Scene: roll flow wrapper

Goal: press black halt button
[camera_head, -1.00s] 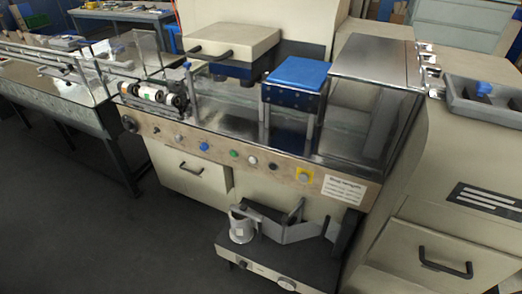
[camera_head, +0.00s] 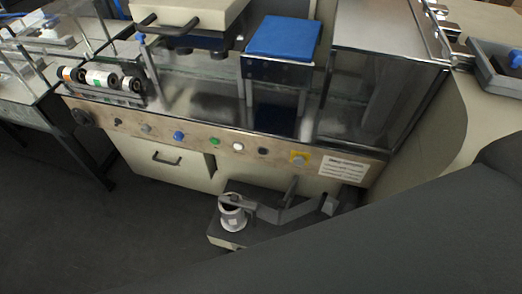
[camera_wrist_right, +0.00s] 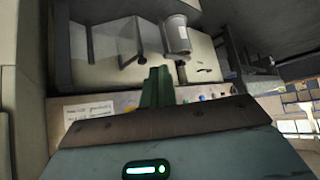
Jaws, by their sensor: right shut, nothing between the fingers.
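The machine's front panel (camera_head: 215,143) carries a row of buttons in the head view. A black button (camera_head: 263,151) sits between a white button (camera_head: 238,146) and a yellow-framed button (camera_head: 300,158). A green button (camera_head: 214,141) and a blue button (camera_head: 179,136) are further left. My right gripper (camera_wrist_right: 158,72) shows in the right wrist view as green fingers, shut and empty. They point toward the machine front and overlap part of the panel, so I cannot tell the black button there. The fingers look apart from the panel. My left gripper is out of view.
A bracketed stand with a white cup-like reel (camera_head: 232,213) juts out below the panel. It also shows in the wrist view (camera_wrist_right: 177,35). A white label (camera_head: 343,167) is right of the buttons. The floor at the left is clear.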

